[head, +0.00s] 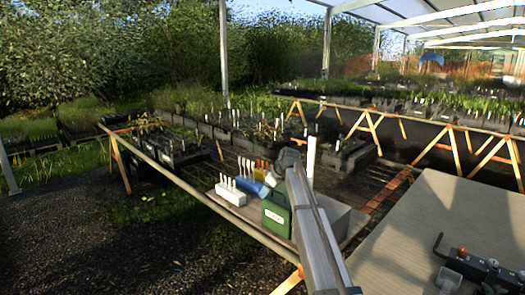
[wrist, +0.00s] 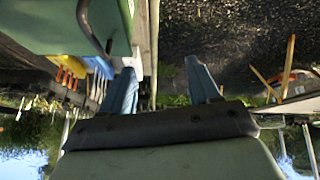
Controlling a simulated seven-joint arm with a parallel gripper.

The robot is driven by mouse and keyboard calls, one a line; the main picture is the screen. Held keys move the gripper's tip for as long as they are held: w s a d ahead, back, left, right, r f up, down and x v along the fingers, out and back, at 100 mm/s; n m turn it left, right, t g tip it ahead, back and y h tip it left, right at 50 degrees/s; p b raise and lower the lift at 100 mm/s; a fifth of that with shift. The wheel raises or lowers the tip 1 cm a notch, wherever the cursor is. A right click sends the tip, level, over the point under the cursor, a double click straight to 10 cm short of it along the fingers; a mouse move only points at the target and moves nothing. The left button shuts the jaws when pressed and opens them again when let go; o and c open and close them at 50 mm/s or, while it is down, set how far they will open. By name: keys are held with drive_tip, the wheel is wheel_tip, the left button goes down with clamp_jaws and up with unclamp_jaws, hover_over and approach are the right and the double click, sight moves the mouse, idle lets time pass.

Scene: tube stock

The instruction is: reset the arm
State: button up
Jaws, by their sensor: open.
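My gripper (wrist: 160,65) shows in the wrist view with its two blue-grey fingers spread apart. Nothing is between them. In the head view my arm reaches up from the bottom middle over the staging; its fingers cannot be made out there. A green box (head: 276,214) with a label stands beside the arm on a board. The wrist view, roughly upside down, shows a green box with a dark handle (wrist: 65,18) at the upper left, apart from the fingers.
A white rack (head: 230,194) with upright white pieces, a blue rack (head: 250,186) and a yellow-orange rack (head: 262,169) stand left of the arm. A grey worktop (head: 430,220) at right holds a dark tool fixture (head: 483,271). Plant trays fill the benches behind.

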drive_tip(key=s+a+f+y, duration=0.1)
drive_tip(key=s+a+f, duration=0.2)
drive_tip(key=a, duration=0.3)
drive_tip(key=s+a+f+y, duration=0.1)
drive_tip(key=s+a+f, duration=0.25)
drive_tip(key=a, duration=0.35)
drive_tip(key=s+d+f+m+g+h, duration=0.1)
drive_tip(key=s+d+f+m, duration=0.1)
drive_tip(key=s+d+f, duration=0.55)
drive_tip(key=s+d+f+m+g+h, duration=0.1)
drive_tip(key=s+d+f+g, duration=0.1)
drive_tip(key=s+f, duration=0.95)
drive_tip(key=s+d+f+m+g+h, duration=0.15)
drive_tip(key=s+d+f, duration=0.3)
drive_tip(key=f, duration=1.05)
drive_tip(key=s+d+f+m+g+h, duration=0.15)
drive_tip(key=s+d+f, duration=0.35)
drive_tip(key=s, duration=0.5)
drive_tip(key=s+d+f+m+g, duration=0.2)
drive_tip(key=s+d+f+m, duration=0.1)
drive_tip(key=s+f, duration=0.6)
drive_tip(key=s+d+f+m+g, duration=0.1)
drive_tip(key=s+d, duration=0.2)
drive_tip(key=s, duration=0.9)
drive_tip(key=s+d+f+m+g+h, duration=0.1)
drive_tip(key=s+d+g, duration=0.1)
drive_tip(key=s, duration=1)
drive_tip(key=shift+s+d+m, duration=0.3)
drive_tip(key=shift+s+d, duration=0.1)
drive_tip(key=shift+d, duration=0.05)
